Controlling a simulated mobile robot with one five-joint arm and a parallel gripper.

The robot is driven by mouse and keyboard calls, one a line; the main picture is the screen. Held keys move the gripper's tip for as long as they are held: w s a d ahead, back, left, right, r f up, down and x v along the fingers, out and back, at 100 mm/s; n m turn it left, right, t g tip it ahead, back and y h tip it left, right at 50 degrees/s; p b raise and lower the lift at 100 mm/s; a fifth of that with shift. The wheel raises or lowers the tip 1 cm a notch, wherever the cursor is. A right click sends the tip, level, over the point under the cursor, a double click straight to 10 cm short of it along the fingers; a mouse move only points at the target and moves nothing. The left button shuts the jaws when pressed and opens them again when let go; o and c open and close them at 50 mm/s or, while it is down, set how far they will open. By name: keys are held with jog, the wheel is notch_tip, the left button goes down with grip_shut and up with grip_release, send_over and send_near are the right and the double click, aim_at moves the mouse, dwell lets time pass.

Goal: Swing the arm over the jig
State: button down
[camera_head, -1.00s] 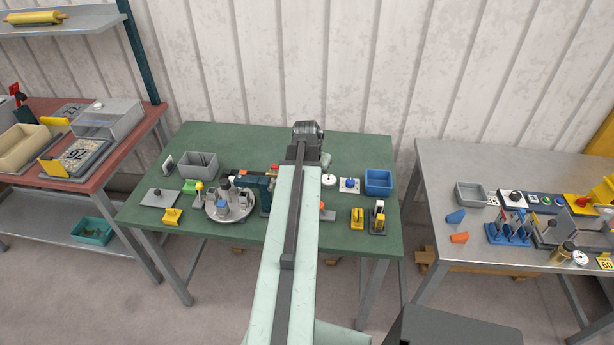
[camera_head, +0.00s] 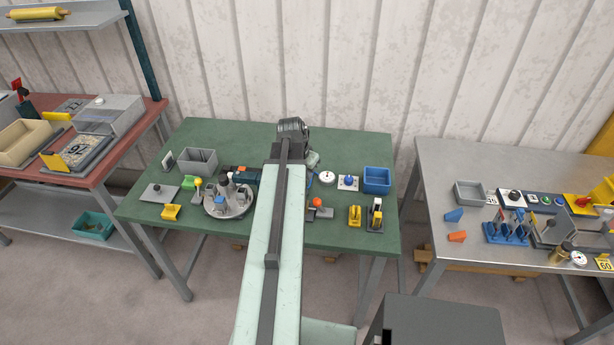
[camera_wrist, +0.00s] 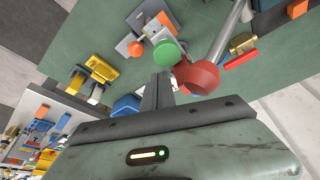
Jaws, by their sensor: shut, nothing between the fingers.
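In the wrist view my gripper (camera_wrist: 158,88) is shut and empty, its fingertips close beside a red knob (camera_wrist: 198,78) and a green round cap (camera_wrist: 168,54). I cannot tell whether they touch. A grey metal rod (camera_wrist: 230,32) runs from the red knob toward the top; it may be the swing arm. In the head view an orange ball (camera_head: 317,202) shows just right of my arm. My arm hides the middle of the bench and my fingers there.
The green bench (camera_head: 345,150) also holds a blue bin (camera_head: 377,180), yellow blocks (camera_head: 356,215), a round grey turntable (camera_head: 228,203) and a grey bin (camera_head: 198,161). A metal table (camera_head: 440,180) stands right, a red bench (camera_head: 125,130) left. The bench's back strip is mostly clear.

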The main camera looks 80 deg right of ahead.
dwell(0.4)
jog(key=shift+s+d, duration=0.1)
jog(key=shift+d, duration=0.05)
notch_tip(320, 180, up, 10)
jog(key=p, duration=0.9)
jog(key=shift+s+f, duration=0.2)
jog(key=shift+f, duration=0.05)
jog(key=shift+d, duration=0.1)
